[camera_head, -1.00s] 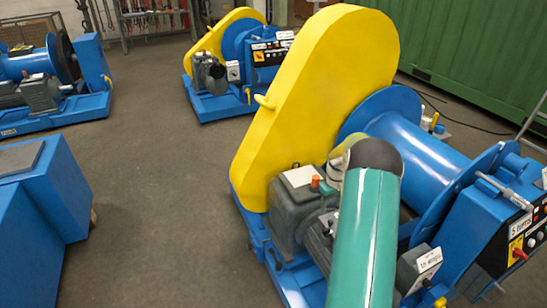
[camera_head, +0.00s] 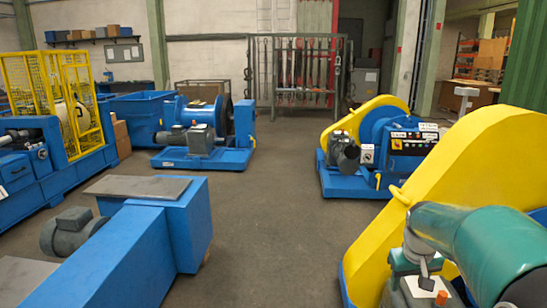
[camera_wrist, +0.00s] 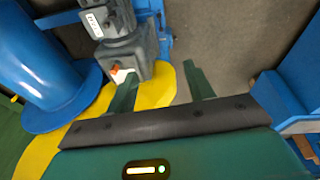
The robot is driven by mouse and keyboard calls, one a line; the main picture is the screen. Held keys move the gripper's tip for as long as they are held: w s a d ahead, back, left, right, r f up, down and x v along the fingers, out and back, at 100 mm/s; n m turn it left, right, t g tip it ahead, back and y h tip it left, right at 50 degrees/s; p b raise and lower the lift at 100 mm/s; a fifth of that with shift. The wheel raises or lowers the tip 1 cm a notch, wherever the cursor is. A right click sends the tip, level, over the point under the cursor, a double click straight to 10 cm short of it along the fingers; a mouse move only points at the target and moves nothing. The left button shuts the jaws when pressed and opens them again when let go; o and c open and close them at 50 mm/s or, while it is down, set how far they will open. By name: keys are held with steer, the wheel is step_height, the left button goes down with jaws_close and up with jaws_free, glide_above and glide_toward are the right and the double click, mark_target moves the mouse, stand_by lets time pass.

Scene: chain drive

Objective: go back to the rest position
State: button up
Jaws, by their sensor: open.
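My gripper (camera_wrist: 160,72) is open, with its two green fingers apart and nothing between them in the wrist view. Below it are a grey gear motor (camera_wrist: 130,52) with an orange cap and the edge of a yellow chain guard (camera_wrist: 157,88). In the head view my green arm reaches across the yellow guard (camera_head: 455,165) of the near winch at the lower right. I cannot make out the gripper clearly there. The winch's blue drum (camera_wrist: 35,60) fills the left of the wrist view.
A blue machine (camera_head: 165,235) with a grey plate stands at the near left. A second yellow-guarded winch (camera_head: 375,150) and a blue winch (camera_head: 205,130) stand farther back. A yellow cage (camera_head: 55,95) is at far left. The grey floor (camera_head: 275,190) between is clear.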

steer(key=s+a+r+t, duration=0.1)
steer(key=s+a+r, duration=0.2)
steer(key=s+a, duration=0.6)
steer(key=s+a+r+t+y, duration=0.1)
steer(key=s+a+r+t, duration=0.1)
steer(key=s+a, duration=0.8)
steer(key=shift+s+r, duration=0.75)
steer(key=shift+s, duration=0.2)
